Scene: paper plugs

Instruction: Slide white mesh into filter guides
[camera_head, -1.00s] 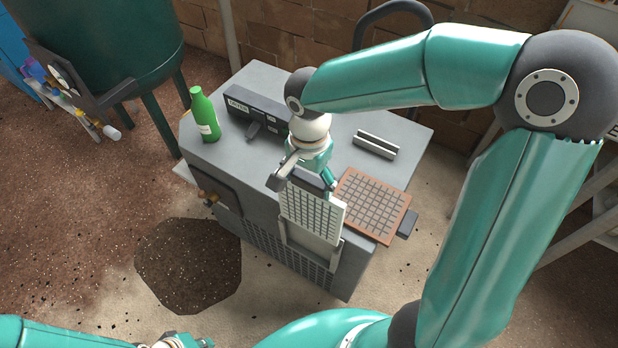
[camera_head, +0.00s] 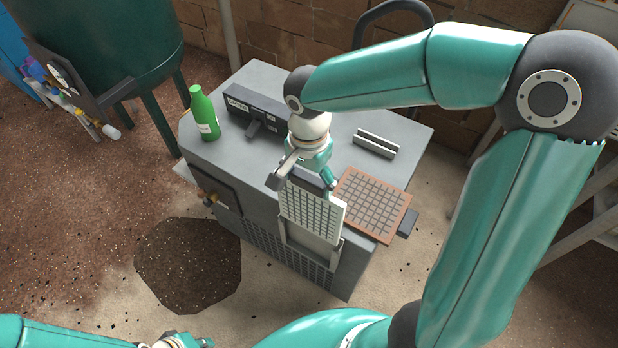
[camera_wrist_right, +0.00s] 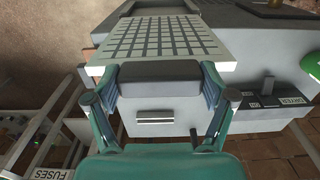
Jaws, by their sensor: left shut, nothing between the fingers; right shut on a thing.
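The white mesh (camera_head: 312,213) is a pale framed grid, held by my right gripper (camera_head: 304,178) at the front edge of the grey cabinet. The filter guides (camera_head: 312,248) are a pale frame on the cabinet's front, directly below the mesh. The mesh's lower edge is at the top of the guides; I cannot tell if it is between them. My left gripper (camera_head: 190,342) is shut and empty, partly cut off at the bottom edge.
A brown-framed grid (camera_head: 372,203) lies on the cabinet top (camera_head: 225,150), right of the mesh. A green bottle (camera_head: 204,115), a dark labelled panel (camera_head: 258,112) and a slotted pale block (camera_head: 375,144) are also on top. A dark patch (camera_head: 188,265) marks the floor.

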